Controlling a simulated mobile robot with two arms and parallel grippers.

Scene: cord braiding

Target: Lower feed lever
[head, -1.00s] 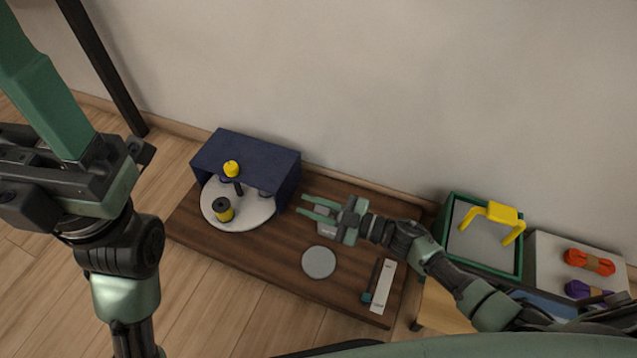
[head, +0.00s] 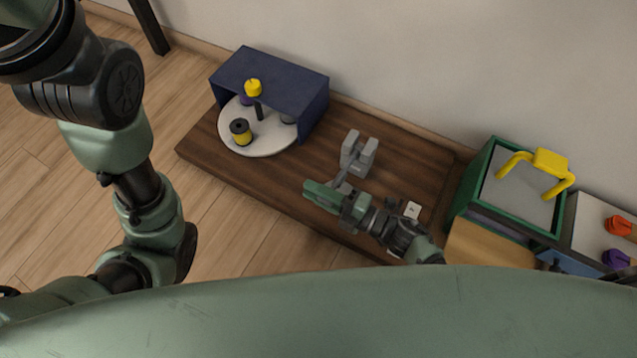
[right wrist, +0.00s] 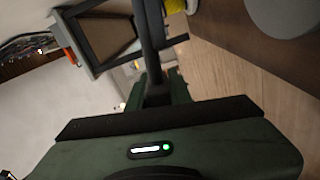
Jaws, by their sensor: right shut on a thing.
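My right gripper (head: 326,192) is low over the front part of the brown board (head: 235,180), its fingers pointing left. It is shut on what looks like the feed lever, a thin grey arm (head: 343,180) slanting down from a grey forked stand (head: 357,155). The fingers hide most of the held part. In the right wrist view a long dark bar (right wrist: 149,40) runs up from between the green fingers; I cannot tell if it is the lever. My left arm stands at the left, and its gripper is out of view.
A white turntable (head: 255,146) with a yellow-and-black spool (head: 240,131) sits under a blue hood (head: 270,72) at back left. A white label plate (head: 412,210) lies right of my gripper. A green bin (head: 555,232) with a yellow handle (head: 551,161) stands at right.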

